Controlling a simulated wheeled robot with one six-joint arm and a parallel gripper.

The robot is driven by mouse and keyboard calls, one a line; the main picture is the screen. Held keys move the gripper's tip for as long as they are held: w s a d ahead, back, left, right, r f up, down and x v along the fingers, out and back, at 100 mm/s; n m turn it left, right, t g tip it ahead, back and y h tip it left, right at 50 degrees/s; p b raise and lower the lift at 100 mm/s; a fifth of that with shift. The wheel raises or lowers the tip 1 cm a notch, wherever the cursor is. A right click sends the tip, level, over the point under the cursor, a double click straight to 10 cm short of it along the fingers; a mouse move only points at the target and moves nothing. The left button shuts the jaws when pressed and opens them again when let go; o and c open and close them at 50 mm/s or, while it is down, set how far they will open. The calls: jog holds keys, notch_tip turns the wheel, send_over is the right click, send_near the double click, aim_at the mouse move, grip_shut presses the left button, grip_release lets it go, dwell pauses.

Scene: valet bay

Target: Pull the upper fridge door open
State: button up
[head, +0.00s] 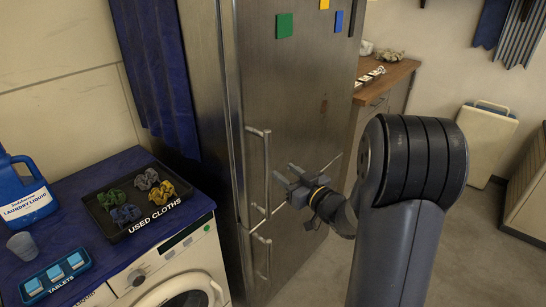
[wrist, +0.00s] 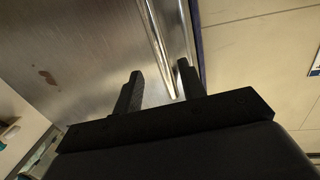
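The tall steel fridge has an upper door (head: 300,100), which looks shut. Its long vertical bar handle (head: 267,165) is at the door's left side. In the wrist view the handle (wrist: 156,40) runs down the picture toward the space between the fingers. My gripper (head: 284,172) is just to the right of the handle's lower half in the head view, with its fingers toward the door. Its two fingers are apart and nothing is held between them, as the wrist view also shows (wrist: 158,68). I cannot tell the exact gap to the handle.
The lower fridge door has its own handle (head: 262,256). At left, a washing machine (head: 178,275) stands under a blue-covered top with a black tray of used cloths (head: 103,213) and a laundry liquid jug (head: 22,195). A wooden counter (head: 388,82) is behind at right.

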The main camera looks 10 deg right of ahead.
aim_at(270, 161)
jog(key=p+x, duration=0.1)
jog(key=x, duration=0.7)
jog(key=shift+w+a+p, duration=0.15)
jog(key=shift+w+p, duration=0.15)
jog(key=shift+w, duration=0.05)
jog(key=shift+c, duration=0.5)
grip_shut()
